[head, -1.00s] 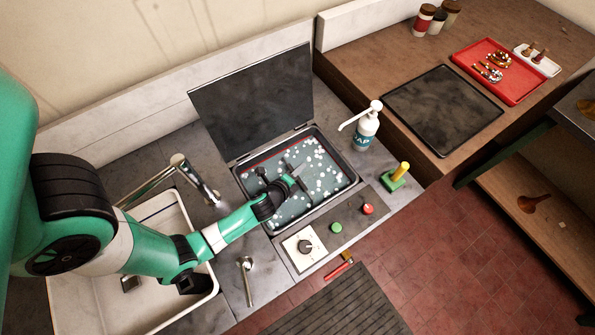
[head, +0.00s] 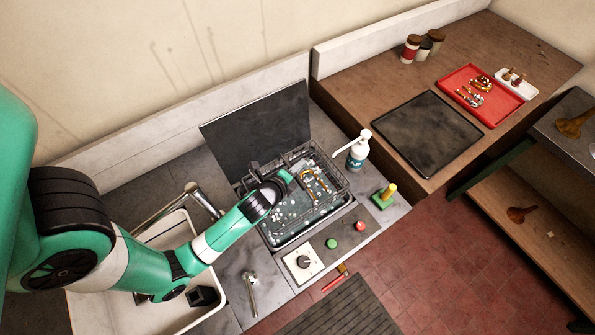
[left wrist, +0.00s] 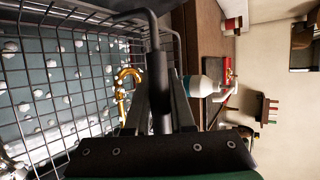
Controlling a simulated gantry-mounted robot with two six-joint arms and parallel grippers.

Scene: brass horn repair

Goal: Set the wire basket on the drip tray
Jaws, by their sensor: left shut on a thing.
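The wire basket (head: 345,188) is a grey mesh basket raised at the bath, its rim above the bath's edge. Brass horn parts (head: 314,182) lie in it. My left gripper (head: 283,182) is at the basket, partly hiding its left part. In the left wrist view the jaws (left wrist: 160,85) are shut on the basket's dark bent handle (left wrist: 151,28), with the mesh (left wrist: 72,70) and a curved brass tube (left wrist: 127,82) beside them. The drip tray (head: 424,134), a flat black tray, lies empty on the wooden counter to the right. My right gripper is not in view.
The bath (head: 285,243) holds liquid with white foam; its dark lid (head: 258,128) stands open behind. A red tray (head: 490,100) lies beyond the drip tray.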

